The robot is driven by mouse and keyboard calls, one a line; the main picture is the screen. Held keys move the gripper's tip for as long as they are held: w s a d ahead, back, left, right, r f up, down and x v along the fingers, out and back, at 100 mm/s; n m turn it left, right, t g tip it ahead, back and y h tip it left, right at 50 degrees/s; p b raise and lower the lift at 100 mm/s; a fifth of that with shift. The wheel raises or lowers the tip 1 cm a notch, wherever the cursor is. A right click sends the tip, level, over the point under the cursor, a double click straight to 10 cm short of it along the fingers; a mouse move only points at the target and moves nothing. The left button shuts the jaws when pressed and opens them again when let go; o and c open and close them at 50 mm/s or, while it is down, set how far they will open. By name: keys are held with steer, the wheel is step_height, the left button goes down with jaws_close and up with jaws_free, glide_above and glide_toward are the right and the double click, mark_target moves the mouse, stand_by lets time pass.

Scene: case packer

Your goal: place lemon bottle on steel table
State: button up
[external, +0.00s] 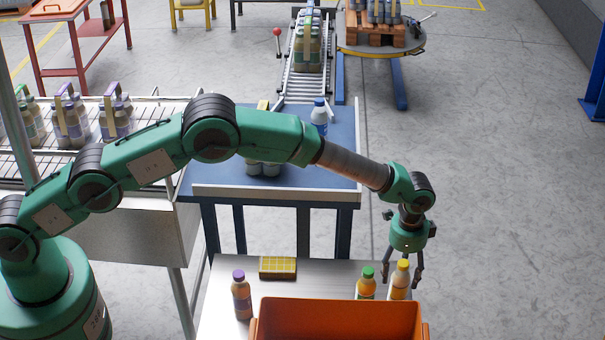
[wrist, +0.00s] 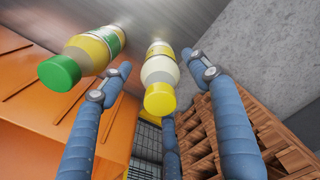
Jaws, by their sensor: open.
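The lemon bottle, pale with a yellow cap (external: 401,278), stands upright on the steel table (external: 224,283) near its right edge, behind the orange crate. It also shows in the wrist view (wrist: 160,76), cap towards the camera. My gripper (external: 402,281) points down over this bottle with its fingers spread on either side of it. In the wrist view my gripper (wrist: 157,62) is open, and gaps show between the fingers and the bottle. The bottle's lower part is partly hidden by the crate in the external view.
A green-capped bottle (external: 367,284) stands close left of the lemon bottle. The orange crate (external: 336,317) fills the table's front. A purple-capped bottle (external: 241,296) and a yellow box (external: 278,268) stand left. A blue-topped table (external: 335,160) lies behind. Steel surface is bare between yellow box and green-capped bottle.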

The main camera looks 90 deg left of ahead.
mark_target(404, 263)
steer(key=shift+r+b, duration=0.4)
steer(key=shift+r, duration=3.2)
